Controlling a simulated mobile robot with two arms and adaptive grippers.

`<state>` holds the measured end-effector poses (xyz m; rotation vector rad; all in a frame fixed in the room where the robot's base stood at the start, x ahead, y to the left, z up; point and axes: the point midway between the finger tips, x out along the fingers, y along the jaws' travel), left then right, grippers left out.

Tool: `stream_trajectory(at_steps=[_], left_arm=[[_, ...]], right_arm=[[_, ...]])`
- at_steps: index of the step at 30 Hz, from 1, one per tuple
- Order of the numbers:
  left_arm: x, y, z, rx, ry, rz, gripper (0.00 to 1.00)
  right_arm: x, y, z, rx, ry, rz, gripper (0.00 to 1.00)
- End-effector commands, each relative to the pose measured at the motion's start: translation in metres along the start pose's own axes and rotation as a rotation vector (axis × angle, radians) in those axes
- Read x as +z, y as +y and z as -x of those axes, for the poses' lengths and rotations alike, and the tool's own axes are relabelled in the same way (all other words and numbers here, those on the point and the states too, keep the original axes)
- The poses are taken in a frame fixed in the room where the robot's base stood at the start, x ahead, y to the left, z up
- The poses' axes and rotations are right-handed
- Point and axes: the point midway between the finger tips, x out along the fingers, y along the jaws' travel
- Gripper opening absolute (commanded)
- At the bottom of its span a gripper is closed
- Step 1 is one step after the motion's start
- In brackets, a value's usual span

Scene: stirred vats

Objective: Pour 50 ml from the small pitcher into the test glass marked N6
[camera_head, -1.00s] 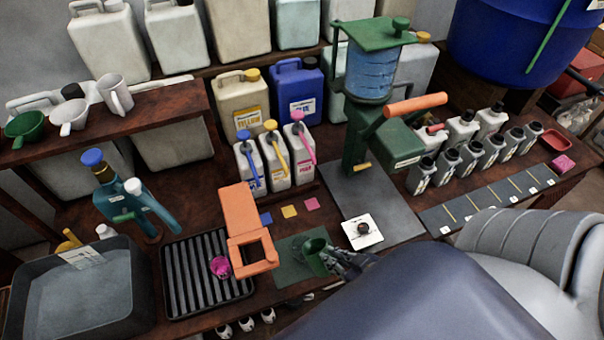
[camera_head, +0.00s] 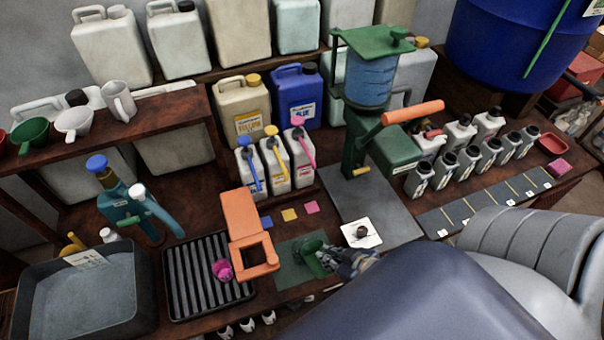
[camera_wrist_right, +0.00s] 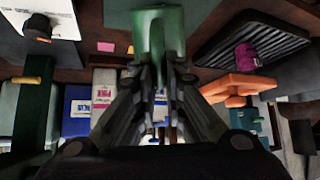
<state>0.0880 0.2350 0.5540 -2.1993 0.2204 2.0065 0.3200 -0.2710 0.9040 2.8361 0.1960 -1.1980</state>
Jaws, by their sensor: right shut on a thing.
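My right gripper (camera_head: 338,262) is shut on a small green pitcher (camera_head: 313,260), low over the dark green mat (camera_head: 290,272) at the bench's front. In the right wrist view the fingers (camera_wrist_right: 160,85) close on the green pitcher (camera_wrist_right: 157,28). I cannot tell whether it touches the mat or what it contains. Several small white vessels (camera_head: 247,324) show below the front edge; their marks are too small to read. I cannot pick out a glass marked N6. My left gripper is not in view.
An orange frame (camera_head: 240,213) stands left of the pitcher, beside a ribbed black tray (camera_head: 190,285) with a pink object (camera_head: 222,269). A white card (camera_head: 375,226) lies right. Behind stand a green press (camera_head: 398,150) and several jugs (camera_head: 300,160). Grey bottles (camera_head: 470,162) line the right.

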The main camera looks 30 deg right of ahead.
Motion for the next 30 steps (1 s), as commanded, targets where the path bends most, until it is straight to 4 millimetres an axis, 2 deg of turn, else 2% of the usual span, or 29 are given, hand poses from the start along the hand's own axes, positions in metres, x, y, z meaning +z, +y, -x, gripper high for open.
stream_trajectory(at_steps=[11, 30], left_arm=[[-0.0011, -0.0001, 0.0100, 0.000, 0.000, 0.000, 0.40], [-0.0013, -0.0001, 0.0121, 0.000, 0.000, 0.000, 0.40]], right_arm=[[-0.0094, -0.0007, -0.0002, 0.000, -0.048, 0.000, 0.00], [-0.0084, -0.0005, 0.0013, 0.000, -0.067, 0.000, 0.00]])
